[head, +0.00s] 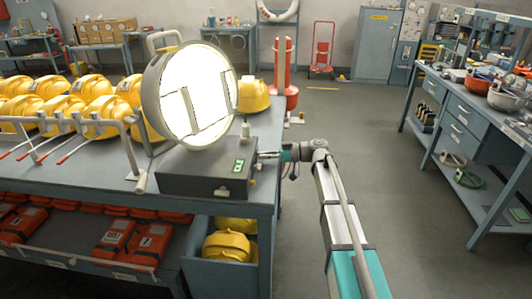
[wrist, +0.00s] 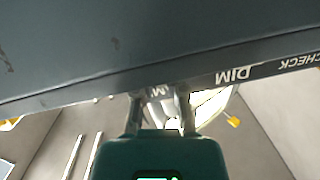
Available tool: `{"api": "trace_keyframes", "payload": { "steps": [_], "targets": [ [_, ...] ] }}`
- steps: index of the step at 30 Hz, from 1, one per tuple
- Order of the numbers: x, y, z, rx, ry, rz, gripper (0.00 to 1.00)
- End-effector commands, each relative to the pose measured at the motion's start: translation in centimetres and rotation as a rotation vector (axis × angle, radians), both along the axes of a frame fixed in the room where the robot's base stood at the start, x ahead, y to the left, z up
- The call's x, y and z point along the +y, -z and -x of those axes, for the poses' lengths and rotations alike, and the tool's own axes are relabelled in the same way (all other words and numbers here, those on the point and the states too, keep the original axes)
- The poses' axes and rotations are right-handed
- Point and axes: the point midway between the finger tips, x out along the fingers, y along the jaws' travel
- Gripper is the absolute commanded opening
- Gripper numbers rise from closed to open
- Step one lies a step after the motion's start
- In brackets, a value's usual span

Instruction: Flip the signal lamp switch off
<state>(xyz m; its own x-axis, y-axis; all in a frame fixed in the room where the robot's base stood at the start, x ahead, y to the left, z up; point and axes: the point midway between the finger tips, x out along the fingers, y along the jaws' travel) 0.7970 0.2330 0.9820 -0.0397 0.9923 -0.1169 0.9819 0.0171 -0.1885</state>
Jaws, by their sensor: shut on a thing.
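The signal lamp (head: 200,85) stands on the left bench, and its round face glows bright white. Its grey base box (head: 200,174) has a small green display on the front. My gripper (head: 268,156) reaches in from the right to the right side of the box. In the wrist view, my gripper's two fingers (wrist: 160,108) meet the edge of the dark box panel (wrist: 130,45), near the printed words DIM and CHECK. The fingers are shut on the switch, which they and the panel edge largely hide. Its position cannot be made out.
Yellow helmets (head: 95,88) and a metal rail fill the bench left of the lamp. A red bollard-like object (head: 284,75) stands behind. A workbench (head: 460,110) stands at the right, with clear floor (head: 370,150) between.

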Motion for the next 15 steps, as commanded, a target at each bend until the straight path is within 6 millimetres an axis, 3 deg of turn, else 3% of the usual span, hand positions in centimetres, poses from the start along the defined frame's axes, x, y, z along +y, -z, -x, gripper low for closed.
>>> {"api": "trace_keyframes", "payload": {
  "steps": [15],
  "targets": [
    [0.09,-1.63,0.00,0.010,-0.002,0.307,0.00]
  ]
}}
